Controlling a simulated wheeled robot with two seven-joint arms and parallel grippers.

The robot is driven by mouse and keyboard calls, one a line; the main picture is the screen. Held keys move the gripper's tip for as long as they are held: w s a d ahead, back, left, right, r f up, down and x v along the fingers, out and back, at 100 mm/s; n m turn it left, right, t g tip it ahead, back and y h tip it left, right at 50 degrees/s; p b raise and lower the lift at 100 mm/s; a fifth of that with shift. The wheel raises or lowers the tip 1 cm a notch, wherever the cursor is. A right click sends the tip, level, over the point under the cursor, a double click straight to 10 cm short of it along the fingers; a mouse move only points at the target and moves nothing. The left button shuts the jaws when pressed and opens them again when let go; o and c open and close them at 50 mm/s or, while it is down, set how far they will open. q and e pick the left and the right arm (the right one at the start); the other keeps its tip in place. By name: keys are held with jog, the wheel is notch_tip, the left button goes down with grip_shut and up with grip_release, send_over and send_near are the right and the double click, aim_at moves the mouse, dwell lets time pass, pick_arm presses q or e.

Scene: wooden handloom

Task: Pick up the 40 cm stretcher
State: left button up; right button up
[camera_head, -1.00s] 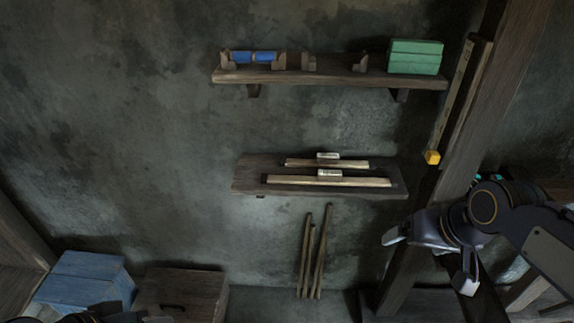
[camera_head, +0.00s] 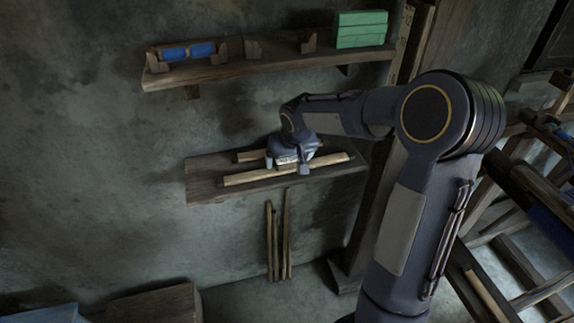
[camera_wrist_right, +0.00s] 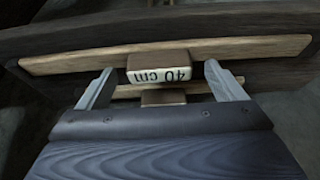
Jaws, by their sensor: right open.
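The 40 cm stretcher (camera_head: 245,179) is the longer, front wooden bar on the lower shelf (camera_head: 205,187). In the right wrist view it is the upper bar (camera_wrist_right: 85,59), with an upside-down "40 cm" label block (camera_wrist_right: 165,69). A shorter stretcher (camera_head: 248,156) lies behind it and also shows in the wrist view (camera_wrist_right: 190,89). My right gripper (camera_head: 286,167) is over the shelf, open. In the wrist view its fingertips (camera_wrist_right: 159,70) are on either side of the label block; contact cannot be told. The gripper partly hides both bars in the head view. My left gripper is out of view.
An upper shelf (camera_head: 240,69) holds blue rolls (camera_head: 188,51), wooden brackets and green boxes (camera_head: 361,29). Several thin sticks (camera_head: 278,235) lean on the wall below. A wooden post stands right of the shelf. Loom beams (camera_head: 515,260) fill the right side.

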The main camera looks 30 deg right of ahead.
jog(key=shift+w+f, duration=0.15)
jog(key=shift+f, duration=0.35)
jog(key=c, duration=1.2)
jog(key=shift+o, duration=0.2)
jog(key=shift+r, duration=0.1)
